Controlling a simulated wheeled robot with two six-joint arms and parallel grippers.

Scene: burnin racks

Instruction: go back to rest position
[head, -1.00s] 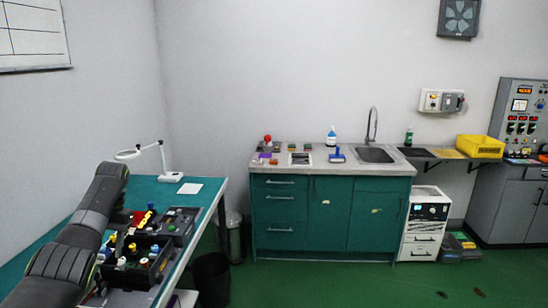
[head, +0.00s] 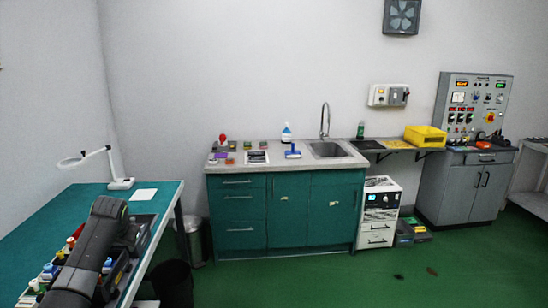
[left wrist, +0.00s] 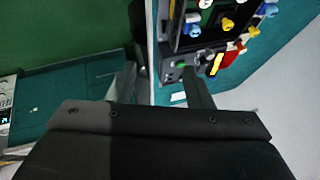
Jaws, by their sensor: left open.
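My left arm shows at the lower left of the head view, in front of the green-topped bench (head: 45,225). Its gripper is hard to make out there. In the left wrist view my left gripper (left wrist: 160,84) shows its two dark fingers spread apart with nothing held between them. The bench edge and a dark tray (left wrist: 183,40) with coloured parts lie beyond the fingers. My right gripper is in neither view.
A lamp (head: 120,184) and white paper (head: 143,194) are on the bench. A black bin (head: 173,286) stands beside it. A green cabinet (head: 240,210) with a sink (head: 328,149) is at the back wall. The green floor (head: 300,283) is mostly clear.

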